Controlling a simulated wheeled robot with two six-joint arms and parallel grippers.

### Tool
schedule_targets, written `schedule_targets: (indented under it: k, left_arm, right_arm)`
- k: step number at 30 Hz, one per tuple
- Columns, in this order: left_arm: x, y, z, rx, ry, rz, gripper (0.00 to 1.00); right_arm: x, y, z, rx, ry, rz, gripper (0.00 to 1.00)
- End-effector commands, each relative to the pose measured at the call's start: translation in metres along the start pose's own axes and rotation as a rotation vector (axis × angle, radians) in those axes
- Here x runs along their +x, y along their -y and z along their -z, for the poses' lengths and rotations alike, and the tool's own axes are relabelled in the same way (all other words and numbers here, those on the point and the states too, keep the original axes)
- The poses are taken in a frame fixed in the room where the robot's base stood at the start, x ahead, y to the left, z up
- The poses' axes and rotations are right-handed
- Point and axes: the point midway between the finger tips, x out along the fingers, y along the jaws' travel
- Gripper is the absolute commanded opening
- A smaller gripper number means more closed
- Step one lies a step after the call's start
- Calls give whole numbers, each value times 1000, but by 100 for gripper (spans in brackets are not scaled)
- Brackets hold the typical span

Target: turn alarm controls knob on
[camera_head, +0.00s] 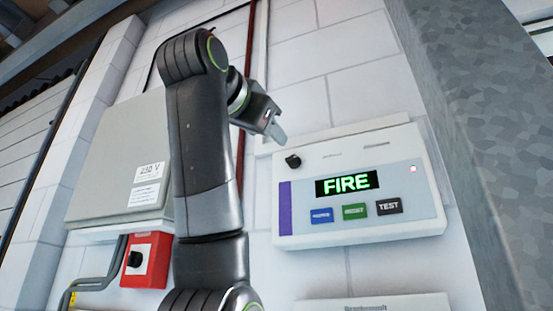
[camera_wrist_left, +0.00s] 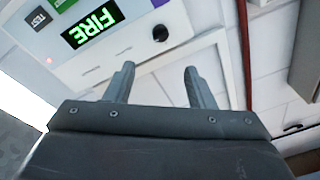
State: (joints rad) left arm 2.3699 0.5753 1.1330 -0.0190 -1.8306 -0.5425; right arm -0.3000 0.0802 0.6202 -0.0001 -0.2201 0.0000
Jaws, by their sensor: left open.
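The alarm control panel (camera_head: 400,155) is a white box on the wall, with a green FIRE display (camera_head: 347,184) and blue, green and black buttons below it. Its black knob (camera_head: 293,161) sits at the panel's upper left; it also shows in the left wrist view (camera_wrist_left: 160,33). My left gripper (camera_head: 277,132) is open and empty, just above and left of the knob, apart from it. In the left wrist view its two fingers (camera_wrist_left: 158,82) stand apart, with the knob beyond them. My right gripper is not in view.
A red box with a black knob (camera_head: 146,260) is at the lower left, under a grey 230 V cabinet (camera_head: 125,150). A grey metal column (camera_head: 490,110) stands right of the panel. A dark red pipe (camera_head: 247,60) runs down the wall behind my arm.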

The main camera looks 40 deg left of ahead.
Motion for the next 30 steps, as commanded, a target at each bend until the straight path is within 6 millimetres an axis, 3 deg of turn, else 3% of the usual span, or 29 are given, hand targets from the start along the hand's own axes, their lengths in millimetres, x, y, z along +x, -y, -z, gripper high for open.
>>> schedule_targets:
  k: [3,9,27,30]
  left_arm:
    - [-20,-1,-2,-1,-1,1,49]
    - [-34,0,0,0,1,-1,49]
    - [-34,0,0,0,1,0,49]
    - [-26,-1,-8,-8,18,2,49]
  right_arm:
    - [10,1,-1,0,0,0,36]
    - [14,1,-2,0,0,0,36]
    - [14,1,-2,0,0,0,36]
    - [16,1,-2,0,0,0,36]
